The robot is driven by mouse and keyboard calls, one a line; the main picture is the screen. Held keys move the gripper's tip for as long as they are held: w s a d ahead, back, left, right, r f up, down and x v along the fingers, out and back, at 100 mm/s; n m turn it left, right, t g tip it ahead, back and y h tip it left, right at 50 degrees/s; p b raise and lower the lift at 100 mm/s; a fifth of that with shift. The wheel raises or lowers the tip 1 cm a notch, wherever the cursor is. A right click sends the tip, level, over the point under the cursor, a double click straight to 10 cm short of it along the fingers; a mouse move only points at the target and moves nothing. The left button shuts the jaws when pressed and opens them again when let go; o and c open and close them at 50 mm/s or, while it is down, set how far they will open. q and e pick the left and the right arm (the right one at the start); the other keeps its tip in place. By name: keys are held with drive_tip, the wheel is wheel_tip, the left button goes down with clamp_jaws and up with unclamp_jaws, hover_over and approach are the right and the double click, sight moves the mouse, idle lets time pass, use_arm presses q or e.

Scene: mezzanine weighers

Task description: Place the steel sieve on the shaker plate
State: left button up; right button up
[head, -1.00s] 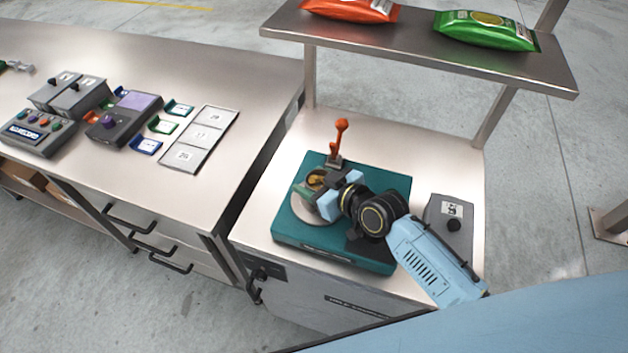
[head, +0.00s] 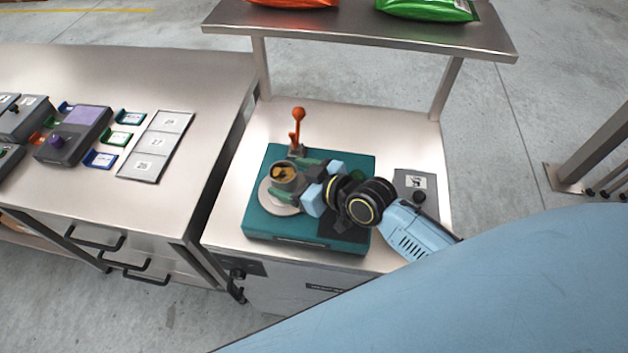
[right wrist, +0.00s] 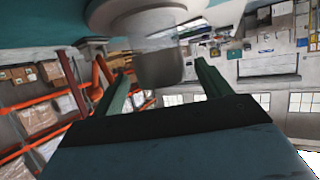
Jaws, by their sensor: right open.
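The steel sieve (head: 284,179), a small grey cup with a golden-brown inside, stands upright on the round grey shaker plate (head: 270,201) of the teal machine (head: 300,238). My right gripper (head: 298,180) is open, just right of the sieve and low over the machine. In the right wrist view, which is upside down, the sieve (right wrist: 160,68) shows between the two spread green fingers, with a gap on each side, and its base meets the plate (right wrist: 108,14). How far the fingertips reach past it is unclear. My left gripper is not in view.
An orange-knobbed lever (head: 298,130) rises behind the plate. A grey control box (head: 413,186) sits right of the machine. A steel shelf (head: 350,33) with green (head: 428,9) and orange bags hangs above. The left bench (head: 200,100) holds a numbered tray (head: 156,147) and several devices.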

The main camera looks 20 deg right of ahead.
drive_tip(key=v, duration=0.7)
drive_tip(key=shift+s+r, duration=0.1)
drive_tip(key=shift+r, duration=0.05)
idle(0.9)
